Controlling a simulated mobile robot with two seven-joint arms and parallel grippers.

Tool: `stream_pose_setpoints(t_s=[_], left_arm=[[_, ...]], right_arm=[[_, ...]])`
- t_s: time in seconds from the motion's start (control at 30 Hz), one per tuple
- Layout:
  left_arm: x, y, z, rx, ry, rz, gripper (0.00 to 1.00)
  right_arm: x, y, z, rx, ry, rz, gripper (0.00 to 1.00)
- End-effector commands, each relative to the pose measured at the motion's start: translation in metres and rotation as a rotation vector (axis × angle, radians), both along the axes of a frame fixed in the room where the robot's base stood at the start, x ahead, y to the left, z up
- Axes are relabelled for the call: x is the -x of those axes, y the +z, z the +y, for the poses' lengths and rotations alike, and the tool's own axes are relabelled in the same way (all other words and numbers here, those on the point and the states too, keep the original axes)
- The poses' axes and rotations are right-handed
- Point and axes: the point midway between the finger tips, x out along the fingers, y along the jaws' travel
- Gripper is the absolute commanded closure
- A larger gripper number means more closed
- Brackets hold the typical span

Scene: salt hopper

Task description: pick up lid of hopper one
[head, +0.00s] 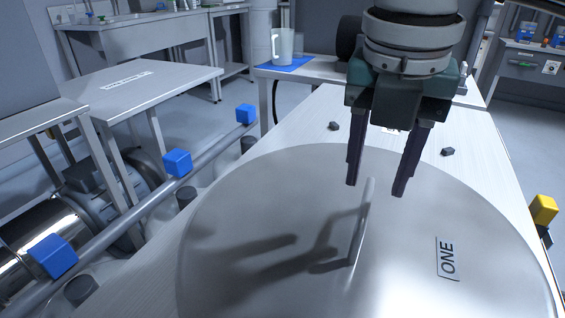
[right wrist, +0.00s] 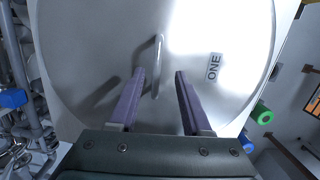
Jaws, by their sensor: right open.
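The lid of hopper one (head: 400,240) is a large round metal disc marked ONE, lying flat on a pale metal surface. Its thin upright handle (head: 362,222) stands near the middle of the lid. My right gripper (head: 376,190) is open and empty above the lid, fingers pointing down, close to the top of the handle. In the right wrist view the handle (right wrist: 158,65) shows ahead of and between the two fingers (right wrist: 157,75), nearer the left one. I cannot tell the exact gap between fingers and handle. My left gripper is not in view.
A pipe (head: 135,215) with blue blocks (head: 177,163) runs along the left. A white jug (head: 282,46) stands on a blue mat on the table behind. Small dark knobs (head: 334,126) sit beyond the lid. A yellow block (head: 543,209) is at the right edge.

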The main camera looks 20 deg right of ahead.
Motion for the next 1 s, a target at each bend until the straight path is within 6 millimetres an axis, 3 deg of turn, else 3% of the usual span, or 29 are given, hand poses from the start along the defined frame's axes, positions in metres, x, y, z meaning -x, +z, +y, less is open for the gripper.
stream_pose_setpoints(t_s=[0.3,0.6,1.0], left_arm=[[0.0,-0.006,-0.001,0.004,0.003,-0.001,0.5],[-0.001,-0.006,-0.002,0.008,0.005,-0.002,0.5],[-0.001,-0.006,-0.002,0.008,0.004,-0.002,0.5]], right_arm=[[-0.004,-0.047,0.001,-0.001,0.002,0.004,0.52],[-0.005,-0.05,0.001,-0.003,0.003,0.002,0.53],[-0.005,-0.05,0.001,-0.003,0.003,0.001,0.98]])
